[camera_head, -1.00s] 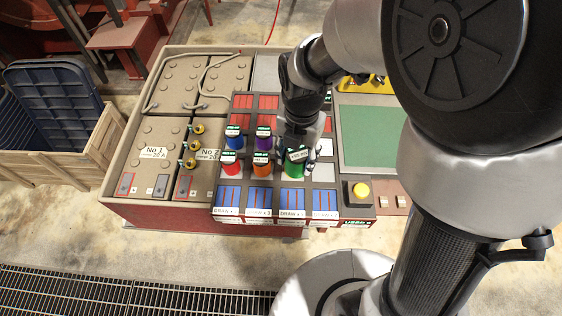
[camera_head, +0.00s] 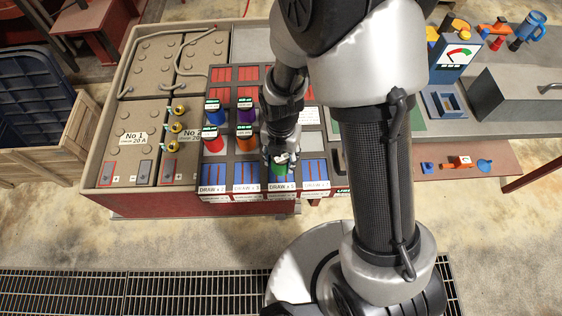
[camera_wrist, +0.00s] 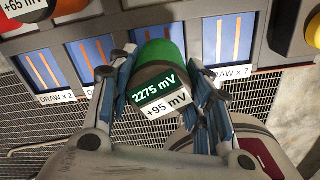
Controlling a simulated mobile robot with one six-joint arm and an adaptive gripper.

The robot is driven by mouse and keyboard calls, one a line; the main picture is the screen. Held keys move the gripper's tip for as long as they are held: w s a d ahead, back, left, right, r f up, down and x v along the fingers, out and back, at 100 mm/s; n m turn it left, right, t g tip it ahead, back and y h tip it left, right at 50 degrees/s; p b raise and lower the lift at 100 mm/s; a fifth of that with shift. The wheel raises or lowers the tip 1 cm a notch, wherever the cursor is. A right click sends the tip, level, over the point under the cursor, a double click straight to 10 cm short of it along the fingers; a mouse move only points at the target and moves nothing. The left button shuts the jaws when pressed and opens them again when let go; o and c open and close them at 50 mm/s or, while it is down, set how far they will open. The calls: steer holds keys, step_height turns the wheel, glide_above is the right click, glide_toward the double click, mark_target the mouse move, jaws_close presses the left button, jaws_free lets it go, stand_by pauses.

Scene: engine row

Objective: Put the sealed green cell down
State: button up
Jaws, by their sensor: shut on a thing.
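The green cell (camera_wrist: 160,75) shows between the fingers of my gripper (camera_wrist: 162,92) in the wrist view. Its label reads 2275 mV and +95 mV. In the head view the green cell (camera_head: 279,172) is mostly covered by my gripper (camera_head: 279,158), over the front row of blue striped panels (camera_head: 315,172), near a DRAW label. My gripper is shut on the cell. Whether the cell's base touches the panel below is hidden.
Red (camera_head: 211,140), blue (camera_head: 213,112), orange (camera_head: 245,140) and purple (camera_head: 246,113) cells stand just left of my gripper. A large grey battery (camera_head: 135,110) with brass terminals lies further left. A floor grating (camera_head: 130,290) runs in front.

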steer(key=shift+f+b, duration=0.3)
steer(key=shift+f, duration=1.15)
steer(key=shift+f, duration=0.1)
steer(key=shift+f, duration=0.15)
steer(key=o, duration=1.5)
steer(key=shift+o, duration=0.2)
step_height(320, 180, up, 13)
steer(key=p, duration=0.3)
steer(key=shift+f, duration=0.15)
steer(key=s+d+r+m+t, duration=0.1)
steer(key=s+d+r+m, duration=0.2)
steer(key=r+m, duration=0.4)
steer(key=s+d+r+m+t, duration=0.2)
steer(key=s+d+r+m, duration=0.2)
steer(key=m, duration=0.9)
steer(key=s+d+r+m+t, duration=0.1)
steer(key=s+d+r+m, duration=0.3)
steer(key=r+m, duration=0.7)
steer(key=s, duration=0.2)
steer(key=shift+s+t, duration=0.3)
